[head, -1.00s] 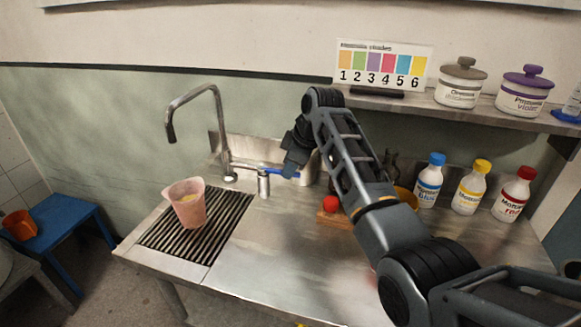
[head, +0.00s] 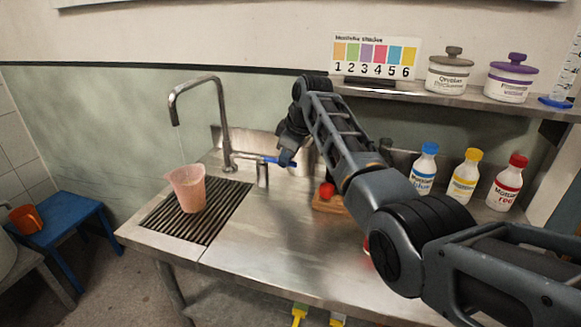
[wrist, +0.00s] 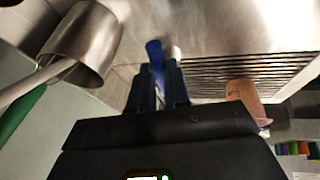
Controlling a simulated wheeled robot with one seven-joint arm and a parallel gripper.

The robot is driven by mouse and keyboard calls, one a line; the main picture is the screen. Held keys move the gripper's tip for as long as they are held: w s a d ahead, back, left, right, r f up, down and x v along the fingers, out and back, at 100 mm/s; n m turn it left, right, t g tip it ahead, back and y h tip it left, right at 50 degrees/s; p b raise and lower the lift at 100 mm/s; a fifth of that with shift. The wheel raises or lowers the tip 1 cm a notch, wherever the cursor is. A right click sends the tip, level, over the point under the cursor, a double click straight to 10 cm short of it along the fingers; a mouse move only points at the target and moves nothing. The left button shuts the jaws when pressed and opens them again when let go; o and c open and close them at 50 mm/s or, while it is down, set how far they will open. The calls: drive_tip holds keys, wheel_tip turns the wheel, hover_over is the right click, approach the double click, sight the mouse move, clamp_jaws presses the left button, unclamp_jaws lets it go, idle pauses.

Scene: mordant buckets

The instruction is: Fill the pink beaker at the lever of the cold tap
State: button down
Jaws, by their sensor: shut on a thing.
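The pink beaker (head: 188,190) stands upright on the drain grate under the spout of the tap (head: 222,120). A faint thin stream seems to run from the spout into the beaker; its fill level is hard to read. My gripper (head: 286,158) is at the blue lever (head: 272,160), right of the tap's column. In the wrist view my gripper's fingers (wrist: 160,85) are shut on the blue lever (wrist: 154,52). The pink beaker (wrist: 245,97) shows there at the right, apart from my gripper.
The slatted drain grate (head: 220,205) lies at the counter's left end. A red knob on a wooden block (head: 328,200) sits right of my gripper. Blue (head: 424,170), yellow and red-capped bottles stand further right, below a shelf (head: 470,98) with pots.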

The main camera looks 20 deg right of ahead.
drive_tip(key=c, duration=1.1)
unclamp_jaws()
drive_tip(key=v, duration=0.7)
drive_tip(key=shift+s+r+b, duration=0.2)
drive_tip(key=shift+r+b, duration=0.1)
drive_tip(key=shift+b, duration=0.1)
drive_tip(key=shift+d, duration=0.1)
